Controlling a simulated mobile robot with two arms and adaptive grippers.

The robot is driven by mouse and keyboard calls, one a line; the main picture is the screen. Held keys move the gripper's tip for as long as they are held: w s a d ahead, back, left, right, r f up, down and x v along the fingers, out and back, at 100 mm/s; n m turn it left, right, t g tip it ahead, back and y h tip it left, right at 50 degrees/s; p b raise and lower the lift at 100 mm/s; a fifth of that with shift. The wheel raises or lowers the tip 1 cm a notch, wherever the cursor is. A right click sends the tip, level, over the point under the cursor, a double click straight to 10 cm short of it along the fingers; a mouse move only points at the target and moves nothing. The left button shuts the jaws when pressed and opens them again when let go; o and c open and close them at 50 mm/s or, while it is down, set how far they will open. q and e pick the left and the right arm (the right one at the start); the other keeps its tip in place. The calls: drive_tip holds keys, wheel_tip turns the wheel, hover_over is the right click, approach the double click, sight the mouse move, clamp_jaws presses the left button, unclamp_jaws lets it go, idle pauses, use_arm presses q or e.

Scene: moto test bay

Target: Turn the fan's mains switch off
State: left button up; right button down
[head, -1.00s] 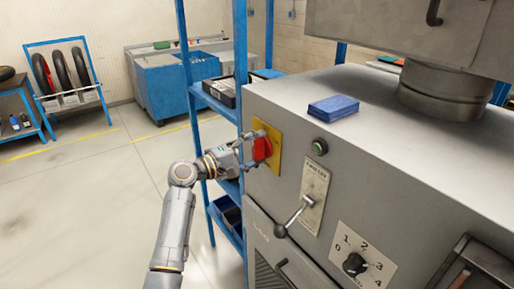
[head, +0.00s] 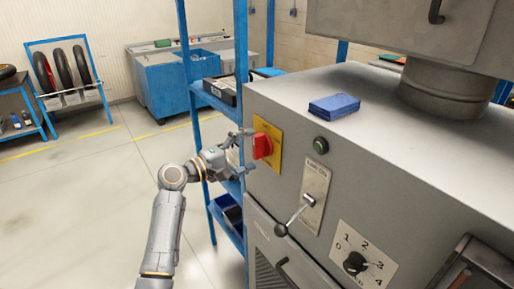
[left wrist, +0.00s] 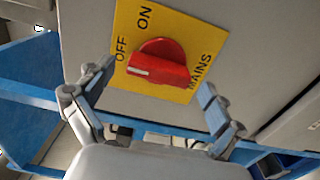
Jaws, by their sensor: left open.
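The mains switch is a red knob (head: 262,146) on a yellow plate (head: 275,139) on the grey cabinet's left front. The left wrist view shows the knob (left wrist: 160,65) close up, with OFF, ON and MAINS printed on the plate (left wrist: 178,22). The white mark on the knob lies at its left end, on the side of the word OFF. My left gripper (head: 245,152) is open and empty, just left of the knob. Its fingers are spread to either side of the knob and look apart from it. My right gripper is not in view.
The grey cabinet (head: 400,160) also has a green button (head: 320,145), a lever (head: 294,215) and a numbered dial (head: 355,263). A blue box (head: 334,106) lies on top. A blue shelf rack (head: 240,70) stands close behind my left gripper. The floor at left is open.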

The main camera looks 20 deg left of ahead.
use_arm(q)
drive_tip(key=v, duration=0.9)
drive_tip(key=shift+s+a+f, duration=0.1)
drive_tip(key=shift+a, duration=0.05)
wheel_tip(320, 180, down, 35)
drive_tip(key=s+g+y+b, duration=0.2)
drive_tip(key=g+y, duration=0.2)
drive_tip(key=y, duration=0.2)
drive_tip(key=s+f+g+y, duration=0.2)
drive_tip(key=s+f, duration=0.5)
drive_tip(key=f, duration=0.5)
drive_tip(key=s+d+f+m+g+y+b, duration=0.1)
drive_tip(key=s+f+m+g, duration=0.25)
drive_tip(key=s+f, duration=1)
drive_tip(key=s+d+f+m+g+y+b, duration=0.15)
drive_tip(key=s+f+m, duration=0.35)
drive_tip(key=s+f, duration=0.8)
drive_tip(key=s+d+m+g, duration=0.1)
drive_tip(key=s+m, duration=0.3)
drive_tip(key=s, duration=1.2)
drive_tip(key=shift+f+g+b, duration=0.15)
drive_tip(key=shift+g+b, duration=0.2)
drive_tip(key=shift+g, duration=0.25)
